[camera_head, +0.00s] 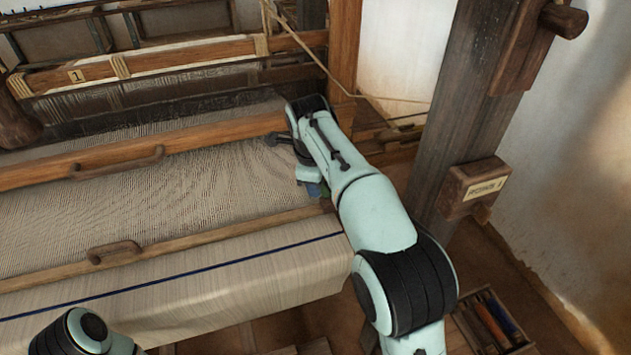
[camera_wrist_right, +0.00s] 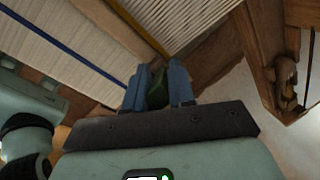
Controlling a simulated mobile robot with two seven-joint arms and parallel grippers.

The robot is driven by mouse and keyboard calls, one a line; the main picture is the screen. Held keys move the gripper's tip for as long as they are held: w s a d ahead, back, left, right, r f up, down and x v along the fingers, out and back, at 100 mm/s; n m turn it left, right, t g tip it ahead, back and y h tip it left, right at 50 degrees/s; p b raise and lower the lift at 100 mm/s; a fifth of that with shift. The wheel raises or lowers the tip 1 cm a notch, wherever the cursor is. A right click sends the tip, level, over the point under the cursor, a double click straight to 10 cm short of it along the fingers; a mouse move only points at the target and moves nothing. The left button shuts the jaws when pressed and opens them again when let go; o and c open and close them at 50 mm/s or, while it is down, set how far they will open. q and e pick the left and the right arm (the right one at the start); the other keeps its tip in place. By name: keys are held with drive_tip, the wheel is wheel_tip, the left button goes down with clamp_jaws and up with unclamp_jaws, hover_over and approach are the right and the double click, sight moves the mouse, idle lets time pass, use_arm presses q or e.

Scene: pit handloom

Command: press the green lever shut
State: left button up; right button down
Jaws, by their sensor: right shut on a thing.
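The green lever is a small dark green piece at the right end of the loom's front beam. In the right wrist view the green lever (camera_wrist_right: 150,78) shows between the blue fingers of my right gripper (camera_wrist_right: 158,88), which is shut on it. In the head view my right gripper (camera_head: 316,189) is at the right edge of the cloth, mostly hidden under my right arm. The lever's pivot and full tilt are hidden. My left gripper is out of view; only a link of my left arm shows at the bottom left.
The woven cloth (camera_head: 190,205) with a blue stripe spans the loom. A wooden bar with a handle (camera_head: 118,163) crosses it. A dark post (camera_head: 455,110) with a labelled block (camera_head: 472,187) stands to the right. An open box (camera_head: 490,320) lies at the lower right.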

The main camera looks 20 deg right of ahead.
drive_tip(key=shift+a, duration=0.1)
drive_tip(key=a+f+h, duration=0.1)
drive_tip(key=h, duration=0.1)
drive_tip(key=h+b, duration=0.1)
drive_tip(key=shift+a+f+h, duration=0.35)
drive_tip(key=shift+h, duration=0.05)
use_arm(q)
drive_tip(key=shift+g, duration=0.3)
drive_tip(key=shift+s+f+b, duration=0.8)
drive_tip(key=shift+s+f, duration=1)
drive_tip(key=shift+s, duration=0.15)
use_arm(e)
drive_tip(key=shift+s+a+f+n+h, duration=0.1)
drive_tip(key=shift+a+f+n+h, duration=0.15)
drive_tip(key=shift+h, duration=0.55)
drive_tip(key=shift+a+f+n+h, duration=0.15)
drive_tip(key=shift+f+h, duration=0.15)
drive_tip(key=shift+h, duration=0.5)
